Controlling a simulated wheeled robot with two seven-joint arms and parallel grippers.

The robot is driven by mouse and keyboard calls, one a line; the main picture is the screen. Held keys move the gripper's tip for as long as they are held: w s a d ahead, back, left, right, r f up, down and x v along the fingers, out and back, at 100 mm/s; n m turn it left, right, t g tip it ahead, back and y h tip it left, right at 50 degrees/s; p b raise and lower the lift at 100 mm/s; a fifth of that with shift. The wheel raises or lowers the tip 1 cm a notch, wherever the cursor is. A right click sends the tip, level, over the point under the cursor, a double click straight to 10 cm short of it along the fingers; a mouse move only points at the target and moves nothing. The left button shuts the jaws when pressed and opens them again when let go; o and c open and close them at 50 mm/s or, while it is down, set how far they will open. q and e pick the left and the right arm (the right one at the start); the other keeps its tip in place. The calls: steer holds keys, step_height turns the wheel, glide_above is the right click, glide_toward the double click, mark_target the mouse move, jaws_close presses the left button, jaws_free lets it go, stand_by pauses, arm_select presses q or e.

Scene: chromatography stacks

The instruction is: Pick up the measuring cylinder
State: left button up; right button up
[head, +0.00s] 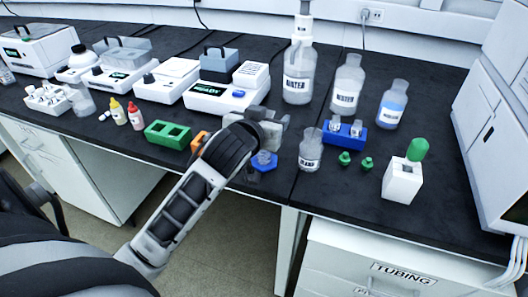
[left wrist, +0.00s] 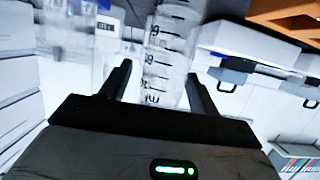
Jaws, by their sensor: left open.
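The measuring cylinder shows in the left wrist view (left wrist: 165,50) as a clear tube with dark graduation marks, standing between my two fingers with gaps visible at its sides. In the head view its blue hexagonal base (head: 264,162) shows on the black bench below my left gripper (head: 276,120), which hides most of the tube. My left gripper is open around the cylinder; it also shows in the left wrist view (left wrist: 158,82). I cannot tell whether either finger touches the tube. My right gripper is not in view.
A beaker (head: 311,150) stands close to the right of the gripper. A blue rack (head: 344,134) with small vials and labelled bottles (head: 298,80) stand behind it. A green rack (head: 168,135) and an orange block (head: 199,140) are to the left. The bench's front edge is near.

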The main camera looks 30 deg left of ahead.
arm_select(q)
steer(key=shift+c, duration=0.2)
steer(key=c, duration=1.1)
jaws_close()
steer(key=shift+r, duration=0.1)
